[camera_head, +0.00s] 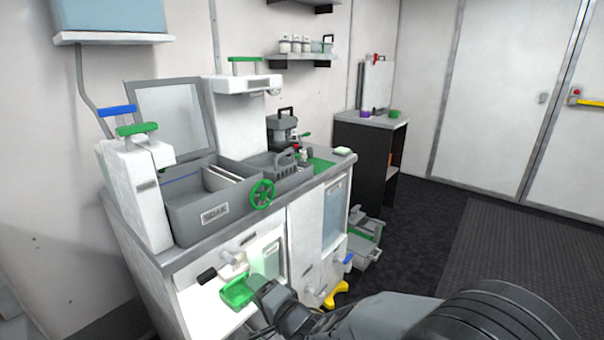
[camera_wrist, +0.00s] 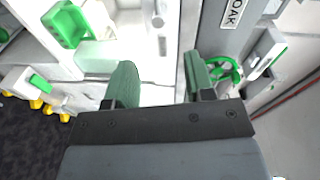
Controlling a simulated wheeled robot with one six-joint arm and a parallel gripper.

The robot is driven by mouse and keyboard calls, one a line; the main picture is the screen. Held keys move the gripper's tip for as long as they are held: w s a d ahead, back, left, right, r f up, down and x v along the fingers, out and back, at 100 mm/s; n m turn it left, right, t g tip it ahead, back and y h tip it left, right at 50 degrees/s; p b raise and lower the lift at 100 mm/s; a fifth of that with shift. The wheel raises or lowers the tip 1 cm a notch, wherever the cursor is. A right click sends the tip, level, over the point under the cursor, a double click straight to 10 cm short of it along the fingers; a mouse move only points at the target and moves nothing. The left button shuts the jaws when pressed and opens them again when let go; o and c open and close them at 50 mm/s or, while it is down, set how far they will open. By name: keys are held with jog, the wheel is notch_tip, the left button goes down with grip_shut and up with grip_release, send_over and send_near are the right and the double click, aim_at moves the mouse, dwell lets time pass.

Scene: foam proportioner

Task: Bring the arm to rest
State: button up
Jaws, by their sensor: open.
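My gripper (camera_wrist: 158,80) is open in the wrist view. Its two green-padded fingers stand apart with nothing held between them. In the head view my arm (camera_head: 390,318) reaches in from the lower right. The dark gripper end is low in front of the cabinet, close to a small green tray (camera_head: 238,292). A green part also shows at the upper left of the wrist view (camera_wrist: 65,25). I cannot tell whether the gripper touches anything.
A grey bin labelled SOAK (camera_head: 215,210) with a green handwheel (camera_head: 262,194) stands on the counter (camera_head: 180,257). A dark side table (camera_head: 362,155) is behind. Grey boxes (camera_head: 362,240) sit on the floor beside the cabinet. The dark floor (camera_head: 425,215) to the right is clear.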

jog(key=w+d+r+n+h+p, duration=0.25)
jog(key=d+r+h+p, duration=0.8)
jog(key=d, duration=0.65)
jog(key=s+d+r+n+g+h+p, duration=0.2)
jog(key=s+d+r+n+g+p, duration=0.2)
jog(key=s+d+r+g+p, duration=0.3)
jog(key=s+d+r+p, duration=0.3)
jog(key=s+d+r, duration=0.1)
jog(key=s, duration=0.3)
jog(key=shift+s+d+r+g, duration=0.2)
jog(key=shift+s+r+g, duration=0.1)
jog(key=shift+r, duration=0.6)
jog(key=shift+n, duration=0.35)
jog(key=shift+c, duration=0.6)
